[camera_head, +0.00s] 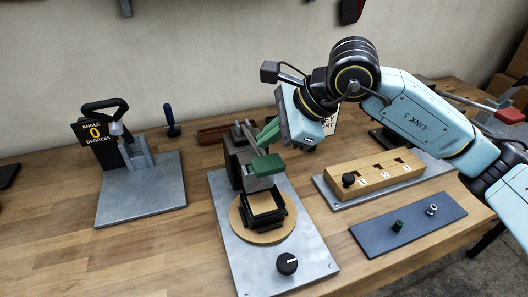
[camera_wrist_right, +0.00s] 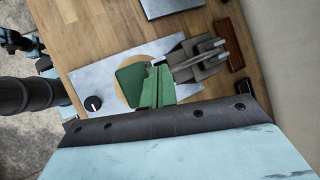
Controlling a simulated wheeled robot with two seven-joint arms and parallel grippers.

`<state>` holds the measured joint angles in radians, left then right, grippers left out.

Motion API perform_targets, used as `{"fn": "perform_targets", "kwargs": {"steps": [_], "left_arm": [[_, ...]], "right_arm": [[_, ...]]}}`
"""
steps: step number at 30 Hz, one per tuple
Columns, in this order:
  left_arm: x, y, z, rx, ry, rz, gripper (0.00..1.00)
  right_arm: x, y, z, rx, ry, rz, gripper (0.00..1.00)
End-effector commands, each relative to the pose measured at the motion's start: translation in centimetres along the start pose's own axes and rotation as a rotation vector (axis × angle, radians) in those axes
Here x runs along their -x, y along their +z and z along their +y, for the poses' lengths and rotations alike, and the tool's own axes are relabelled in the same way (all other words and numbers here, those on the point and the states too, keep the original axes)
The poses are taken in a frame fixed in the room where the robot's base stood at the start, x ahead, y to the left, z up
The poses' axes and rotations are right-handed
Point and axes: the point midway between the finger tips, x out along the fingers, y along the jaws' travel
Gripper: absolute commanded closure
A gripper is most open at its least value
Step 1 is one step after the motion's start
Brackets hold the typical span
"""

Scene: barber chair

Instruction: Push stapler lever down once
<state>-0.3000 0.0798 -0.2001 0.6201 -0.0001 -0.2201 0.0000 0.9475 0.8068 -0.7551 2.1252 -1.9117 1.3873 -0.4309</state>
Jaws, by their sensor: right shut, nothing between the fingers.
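The stapler (camera_head: 238,160) stands on a grey metal plate (camera_head: 228,232). It has a dark upright body, metal rods on top and a green lever pad (camera_head: 263,166) over a round wooden disc (camera_head: 250,231). My right gripper (camera_head: 262,138) has green fingers, shut and empty, just above and behind the pad. In the right wrist view, the shut fingers (camera_wrist_right: 157,70) lie beside the green pad (camera_wrist_right: 130,84), with the stapler's rods (camera_wrist_right: 205,58) on the other side. I cannot tell whether the fingers touch the pad. My left gripper is not in view.
A black knob (camera_head: 287,263) sits at the plate's front. Left is an angle fixture (camera_head: 138,150) on its own plate. Right are a wooden block with numbered slots (camera_head: 376,178) and a dark blue plate (camera_head: 410,222) with small parts. The front left table is clear.

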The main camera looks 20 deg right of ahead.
Motion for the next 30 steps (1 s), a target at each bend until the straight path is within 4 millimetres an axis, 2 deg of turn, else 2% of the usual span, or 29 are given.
{"fn": "perform_targets", "kwargs": {"steps": [5, 18, 30], "left_arm": [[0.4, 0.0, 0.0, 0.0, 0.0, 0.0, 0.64], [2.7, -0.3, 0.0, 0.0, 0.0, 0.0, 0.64], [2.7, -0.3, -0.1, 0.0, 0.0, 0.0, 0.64]], "right_arm": [[0.5, 0.3, -0.3, 0.0, -0.001, -0.001, 1.0], [3.4, 2.5, -2.5, 0.0, -0.001, 0.0, 1.0], [3.5, 2.5, -2.5, 0.0, 0.0, 0.0, 1.0]]}}
